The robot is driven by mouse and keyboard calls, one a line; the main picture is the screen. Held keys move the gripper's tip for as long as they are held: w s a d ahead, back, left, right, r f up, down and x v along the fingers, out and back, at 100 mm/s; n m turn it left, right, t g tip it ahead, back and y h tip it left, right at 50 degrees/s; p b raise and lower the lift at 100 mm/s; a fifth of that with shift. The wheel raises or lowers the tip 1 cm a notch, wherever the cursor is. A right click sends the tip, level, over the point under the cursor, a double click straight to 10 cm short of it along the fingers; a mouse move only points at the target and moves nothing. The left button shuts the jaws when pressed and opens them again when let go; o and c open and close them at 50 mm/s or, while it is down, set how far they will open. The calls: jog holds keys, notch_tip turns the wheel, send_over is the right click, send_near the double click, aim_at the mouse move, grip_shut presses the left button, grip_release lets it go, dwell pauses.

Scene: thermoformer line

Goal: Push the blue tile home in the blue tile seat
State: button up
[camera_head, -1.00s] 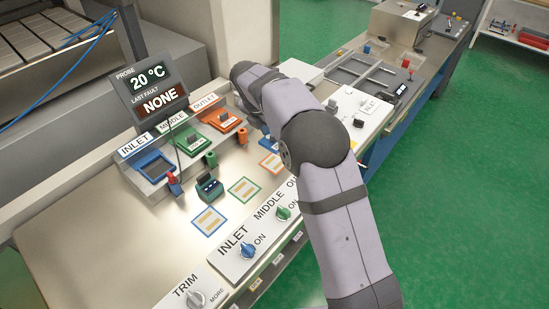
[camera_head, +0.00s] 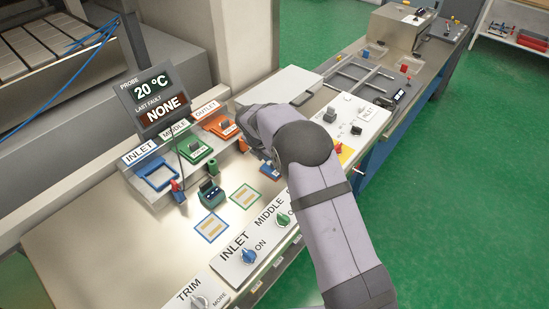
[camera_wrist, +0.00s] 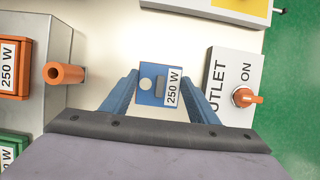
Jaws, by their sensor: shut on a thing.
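The blue tile (camera_wrist: 146,96), with a 250 W label, is between the two blue fingers of my gripper (camera_wrist: 160,80) in the wrist view. My gripper is shut on it, above the pale worktop beside the OUTLET switch panel. In the head view my gripper (camera_head: 268,153) is mostly hidden by my own arm, right of the tile seats. The blue tile seat (camera_head: 166,184) is a blue frame under the INLET label at the left. It looks empty and is well away from my gripper.
A green tile (camera_head: 192,146) and an orange tile (camera_head: 228,129) occupy the MIDDLE and OUTLET seats. A red-and-blue peg (camera_head: 177,188) and a dark green block (camera_head: 210,191) stand near the blue seat. An orange peg (camera_wrist: 66,73) is left of my gripper. The worktop's front left is clear.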

jog(key=shift+f, duration=0.25)
jog(key=o, duration=1.1)
jog(key=shift+f+b, duration=0.1)
jog(key=shift+b, duration=0.55)
jog(key=shift+b+v, duration=1.65)
jog(key=shift+v, duration=2.2)
jog(key=shift+d, duration=0.2)
